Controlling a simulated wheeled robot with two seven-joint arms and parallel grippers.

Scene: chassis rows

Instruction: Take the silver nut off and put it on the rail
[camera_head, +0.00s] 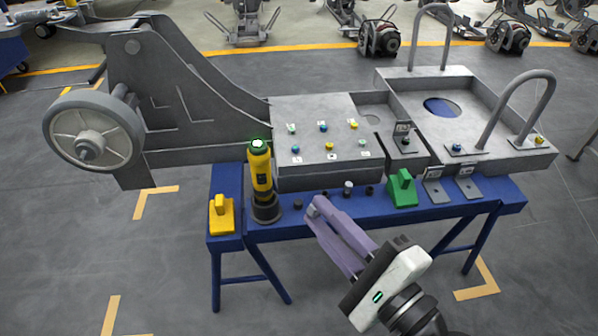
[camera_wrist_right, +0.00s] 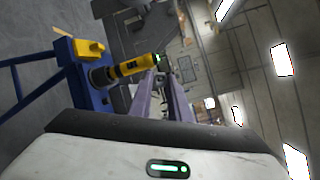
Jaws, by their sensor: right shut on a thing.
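My right gripper (camera_head: 315,206) reaches up from the lower right, its lilac fingers over the front of the blue rail (camera_head: 280,232). It is shut on a small silver-grey piece at the fingertips, which looks like the silver nut; the fingers mostly hide it. The right gripper's fingertips also show in the right wrist view (camera_wrist_right: 162,76), where I cannot make out the piece. Another silver piece (camera_head: 347,187) stands on the rail to the right, among small dark posts. My left gripper is not in view.
A yellow power tool (camera_head: 261,168) stands upright in a dark holder on the rail, left of the gripper. A yellow block (camera_head: 221,215) and a green block (camera_head: 402,188) sit on the rail. The grey chassis (camera_head: 315,166) behind carries several coloured nuts and upright hoops.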

